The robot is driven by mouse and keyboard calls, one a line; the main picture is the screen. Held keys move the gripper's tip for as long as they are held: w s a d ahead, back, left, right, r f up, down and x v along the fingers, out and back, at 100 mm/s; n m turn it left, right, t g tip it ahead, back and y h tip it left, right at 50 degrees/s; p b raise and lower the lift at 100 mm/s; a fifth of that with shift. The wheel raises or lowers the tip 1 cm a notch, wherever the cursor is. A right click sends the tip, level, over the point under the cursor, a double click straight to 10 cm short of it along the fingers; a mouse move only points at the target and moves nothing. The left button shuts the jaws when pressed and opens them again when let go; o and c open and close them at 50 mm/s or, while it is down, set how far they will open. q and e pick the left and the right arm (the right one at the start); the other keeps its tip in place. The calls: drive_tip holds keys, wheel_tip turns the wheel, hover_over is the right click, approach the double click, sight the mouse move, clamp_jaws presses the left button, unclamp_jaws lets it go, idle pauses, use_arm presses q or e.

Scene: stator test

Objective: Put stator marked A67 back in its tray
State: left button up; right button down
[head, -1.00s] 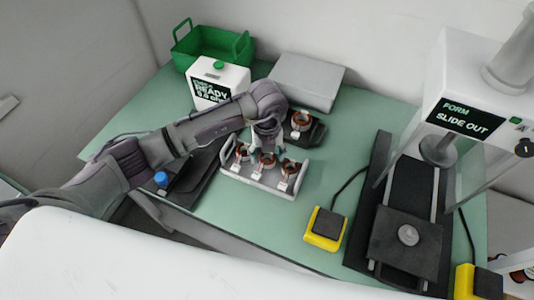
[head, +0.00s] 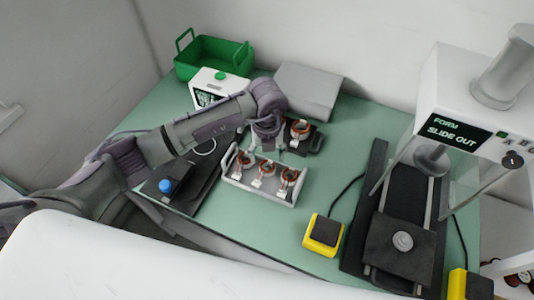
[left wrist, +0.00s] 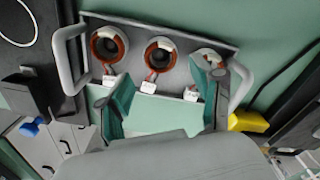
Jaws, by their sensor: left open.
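A grey handled tray (head: 255,190) stands mid-table and holds three copper-wound stators in a row: left (head: 244,159), middle (head: 265,169) and right (head: 288,176). White tags hang from them, but their writing is too small to read. In the left wrist view the same tray (left wrist: 150,22) shows the stators from above. Another stator (head: 300,130) sits on a black fixture (head: 316,143) behind the tray. My left gripper (head: 272,150) is open and empty above the tray's back side; its green-padded fingers (left wrist: 165,98) show apart. My right gripper is not in view.
A press (head: 400,240) labelled "SLIDE OUT" stands right, with a yellow pedal box (head: 323,234) before it. A grey box (head: 308,92), white tester (head: 215,88) and green crate (head: 212,60) stand behind. A black device with a blue knob (head: 166,186) lies left. Table right of the tray is clear.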

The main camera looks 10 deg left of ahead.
use_arm(q)
drive_tip(key=o, duration=0.6)
drive_tip(key=shift+c, duration=0.2)
wheel_tip(320, 180, up, 12)
drive_tip(key=shift+f, duration=0.1)
idle(0.9)
